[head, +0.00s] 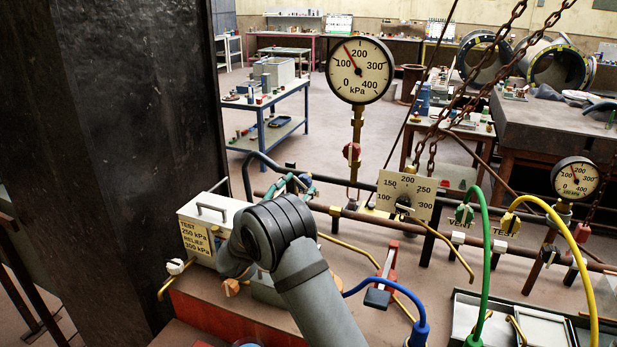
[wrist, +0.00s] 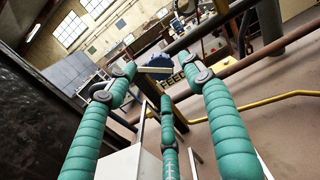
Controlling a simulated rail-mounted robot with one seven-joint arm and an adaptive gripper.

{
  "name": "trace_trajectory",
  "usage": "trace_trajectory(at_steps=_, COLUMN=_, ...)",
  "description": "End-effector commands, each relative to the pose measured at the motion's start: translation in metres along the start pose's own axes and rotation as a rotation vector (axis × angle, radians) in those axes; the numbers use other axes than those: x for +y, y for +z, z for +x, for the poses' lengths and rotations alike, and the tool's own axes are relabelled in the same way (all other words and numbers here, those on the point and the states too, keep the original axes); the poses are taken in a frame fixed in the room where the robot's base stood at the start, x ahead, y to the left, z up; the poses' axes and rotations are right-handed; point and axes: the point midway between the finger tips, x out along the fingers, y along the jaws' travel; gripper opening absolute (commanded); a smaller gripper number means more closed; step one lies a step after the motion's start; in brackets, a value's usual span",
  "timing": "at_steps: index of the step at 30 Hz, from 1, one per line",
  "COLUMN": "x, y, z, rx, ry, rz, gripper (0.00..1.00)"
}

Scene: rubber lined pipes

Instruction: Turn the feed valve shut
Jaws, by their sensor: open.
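In the head view my gripper (head: 294,184) is mostly behind my arm, above the pipework next to the white box. My arm hides the feed valve there. I cannot tell whether any finger touches the valve.
The white relief box (head: 199,228) stands left of my arm, near a dark column (head: 95,150). A large gauge (head: 359,70) reads between 100 and 200 kPa. A pressure scale plate (head: 407,194), a red lever (head: 387,265), and green (head: 486,255) and yellow hoses (head: 583,262) stand right.

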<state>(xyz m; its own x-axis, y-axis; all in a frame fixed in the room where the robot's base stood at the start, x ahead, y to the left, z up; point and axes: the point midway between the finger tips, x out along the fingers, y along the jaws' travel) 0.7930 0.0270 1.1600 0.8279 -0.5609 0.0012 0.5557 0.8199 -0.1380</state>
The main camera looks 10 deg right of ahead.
Motion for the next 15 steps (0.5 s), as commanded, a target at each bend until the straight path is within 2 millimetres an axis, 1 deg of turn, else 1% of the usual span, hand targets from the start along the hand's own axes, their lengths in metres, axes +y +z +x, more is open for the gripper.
trace_trajectory(at_steps=1, x=-0.001, y=0.003, z=0.010, rx=0.001, ry=-0.003, rz=0.000, gripper=0.52)
trace_trajectory(at_steps=3, x=-0.001, y=0.003, z=0.022, rx=0.001, ry=-0.003, rz=0.000, gripper=0.52)
trace_trajectory(at_steps=6, x=-0.001, y=0.003, z=0.037, rx=0.001, ry=-0.001, rz=0.000, gripper=0.52)
trace_trajectory(at_steps=10, x=-0.001, y=0.002, z=0.048, rx=0.001, ry=-0.001, rz=0.001, gripper=0.52)
trace_trajectory(at_steps=15, x=0.000, y=0.000, z=0.054, rx=0.001, ry=0.000, rz=0.002, gripper=0.52)
